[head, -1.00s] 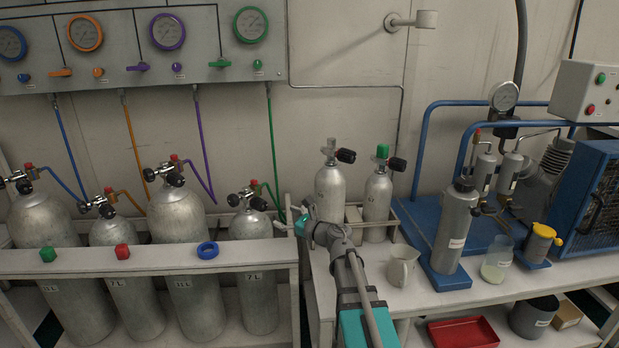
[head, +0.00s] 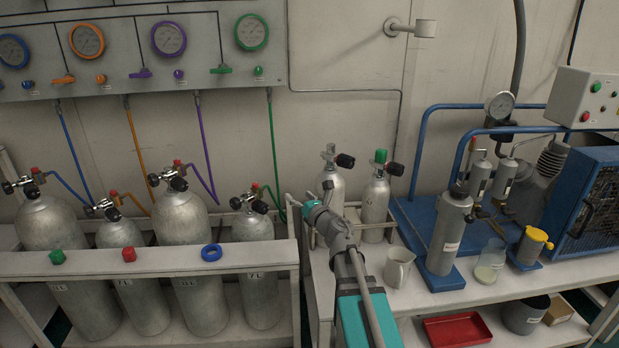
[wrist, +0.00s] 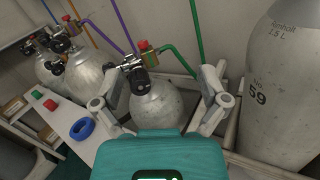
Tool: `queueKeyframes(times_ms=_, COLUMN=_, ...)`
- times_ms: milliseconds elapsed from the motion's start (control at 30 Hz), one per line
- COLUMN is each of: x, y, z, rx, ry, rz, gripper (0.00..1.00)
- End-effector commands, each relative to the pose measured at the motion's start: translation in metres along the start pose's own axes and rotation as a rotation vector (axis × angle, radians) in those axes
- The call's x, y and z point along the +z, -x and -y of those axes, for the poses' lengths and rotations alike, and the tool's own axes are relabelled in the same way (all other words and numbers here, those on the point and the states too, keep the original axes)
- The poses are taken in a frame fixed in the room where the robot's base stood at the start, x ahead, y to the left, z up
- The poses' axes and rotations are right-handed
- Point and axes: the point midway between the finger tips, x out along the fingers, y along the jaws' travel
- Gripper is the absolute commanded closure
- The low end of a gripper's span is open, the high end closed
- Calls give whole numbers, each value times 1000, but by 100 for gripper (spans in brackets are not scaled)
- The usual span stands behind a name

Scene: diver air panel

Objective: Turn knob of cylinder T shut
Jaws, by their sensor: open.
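My gripper (head: 302,207) is in front of the two small cylinders on the right bench, to the right of the green-hosed cylinder (head: 253,226). In the wrist view my gripper (wrist: 172,78) is open, with its fingers apart and nothing held. The green-hosed cylinder (wrist: 157,108) shows beyond and between the fingers. Its valve has a black knob (wrist: 139,82) near the left finger and a red-and-green fitting (wrist: 147,52). No letter T is readable, so I cannot tell which cylinder is T.
A white rail (head: 130,263) fronts the left cylinders and carries green, red and blue (head: 211,252) pieces. A large cylinder (wrist: 283,90) marked 59 stands close on the right in the wrist view. A jug (head: 398,268) and a grey canister (head: 449,235) stand on the bench.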

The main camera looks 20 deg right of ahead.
Motion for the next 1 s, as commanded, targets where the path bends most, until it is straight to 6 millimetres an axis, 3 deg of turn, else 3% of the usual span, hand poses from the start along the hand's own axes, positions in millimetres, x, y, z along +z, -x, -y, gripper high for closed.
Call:
queueKeyframes(times_ms=400, x=44, y=-2, z=6, rx=-172, ry=-269, rz=78, gripper=6)
queueKeyframes(times_ms=1000, x=82, y=5, z=17, rx=-414, ry=-669, rz=185, gripper=6)
